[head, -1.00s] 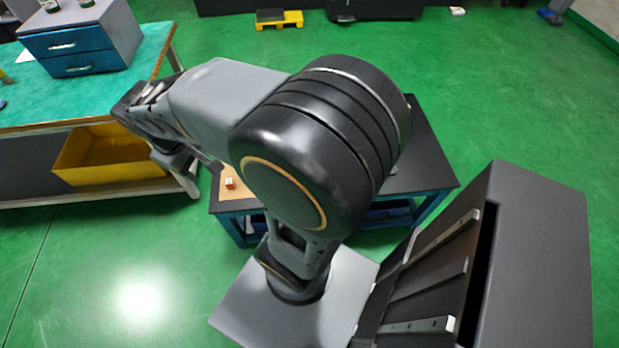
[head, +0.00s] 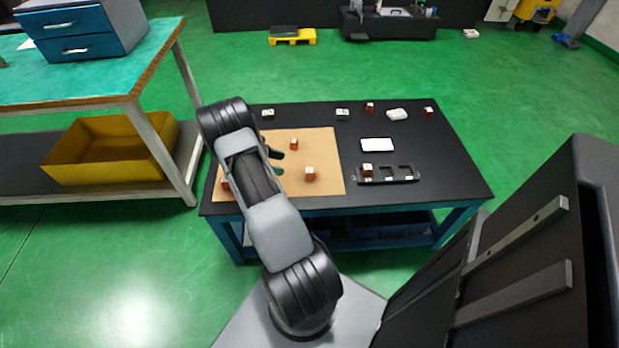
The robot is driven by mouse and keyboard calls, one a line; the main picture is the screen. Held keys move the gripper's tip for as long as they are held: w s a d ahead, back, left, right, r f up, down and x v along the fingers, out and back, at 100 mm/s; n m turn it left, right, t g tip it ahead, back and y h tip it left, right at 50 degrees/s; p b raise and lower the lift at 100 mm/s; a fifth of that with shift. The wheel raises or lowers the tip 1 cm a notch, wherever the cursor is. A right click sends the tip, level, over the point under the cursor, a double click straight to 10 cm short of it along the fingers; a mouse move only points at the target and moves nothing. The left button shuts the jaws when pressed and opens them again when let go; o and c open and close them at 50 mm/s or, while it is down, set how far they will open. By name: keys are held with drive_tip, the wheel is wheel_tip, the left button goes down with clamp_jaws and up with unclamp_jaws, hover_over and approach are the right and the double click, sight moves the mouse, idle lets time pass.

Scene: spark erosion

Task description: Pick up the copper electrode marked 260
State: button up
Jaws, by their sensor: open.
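Several small copper electrodes with white tops are on the black table; any numbers are too small to read, so I cannot tell which is 260. On the brown mat (head: 325,150), one electrode (head: 294,144) stands toward the back and another electrode (head: 310,174) nearer the front. Two more, a back electrode (head: 369,107) and a far right electrode (head: 429,111), stand near the rear edge. My gripper (head: 277,162) is open over the mat, left of the two visible mat electrodes, apparently empty.
A black slotted holder (head: 402,174) carries one electrode (head: 367,169) at its left end. A white plate (head: 377,145), a white lump (head: 397,114) and two small boxes lie behind. The table's right side (head: 455,165) is clear. A workbench (head: 100,88) stands at left.

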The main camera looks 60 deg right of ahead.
sight(311, 170)
drive_tip(key=b+x, duration=0.2)
drive_tip(key=x, duration=1)
drive_tip(key=shift+s+d, duration=0.2)
drive_tip(key=shift+c, duration=0.2)
clamp_jaws()
drive_tip(key=shift+r, duration=0.1)
